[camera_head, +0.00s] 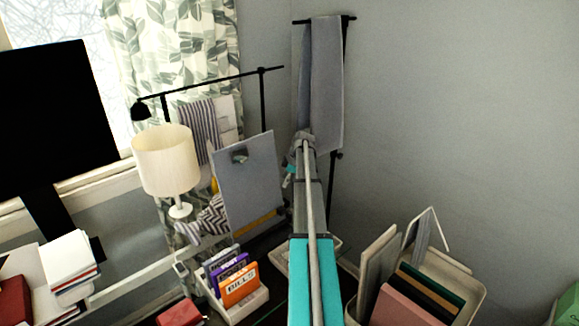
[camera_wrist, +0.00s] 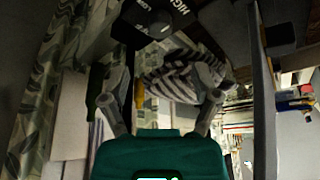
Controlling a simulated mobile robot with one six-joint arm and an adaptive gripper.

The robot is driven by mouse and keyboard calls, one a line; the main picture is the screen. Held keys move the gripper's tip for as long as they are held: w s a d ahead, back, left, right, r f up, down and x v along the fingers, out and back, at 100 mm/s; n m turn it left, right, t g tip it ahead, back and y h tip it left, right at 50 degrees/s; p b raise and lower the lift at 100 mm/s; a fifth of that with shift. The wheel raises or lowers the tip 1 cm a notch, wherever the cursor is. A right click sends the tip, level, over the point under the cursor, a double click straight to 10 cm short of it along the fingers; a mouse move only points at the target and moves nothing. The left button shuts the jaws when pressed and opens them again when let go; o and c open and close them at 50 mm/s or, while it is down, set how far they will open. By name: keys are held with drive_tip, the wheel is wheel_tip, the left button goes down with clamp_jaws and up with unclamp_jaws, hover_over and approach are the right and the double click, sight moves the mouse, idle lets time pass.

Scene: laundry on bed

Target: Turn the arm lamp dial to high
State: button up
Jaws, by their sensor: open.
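The arm lamp (camera_head: 215,83) is black, with a long thin arm and a small head at the left in the head view. In the wrist view a dark dial (camera_wrist: 157,23) shows at the top centre, with white lettering that reads LOW and HIGH beside it. A small white mark is on the dial; which setting it points to I cannot tell. My gripper (camera_wrist: 160,100) is open, its fingers spread, and the dial lies beyond the fingertips, apart from them.
A striped cloth (camera_wrist: 175,75) lies beyond my fingers. The grey board (camera_head: 246,180), a cream-shaded lamp (camera_head: 166,160) and a box of folders (camera_head: 233,297) stand left of my arm. Grey cloth (camera_head: 326,85) hangs behind it. A bin (camera_head: 472,290) stands at right.

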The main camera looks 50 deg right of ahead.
drive_tip(key=shift+p+v, duration=1.9)
drive_tip(key=shift+v, duration=0.5)
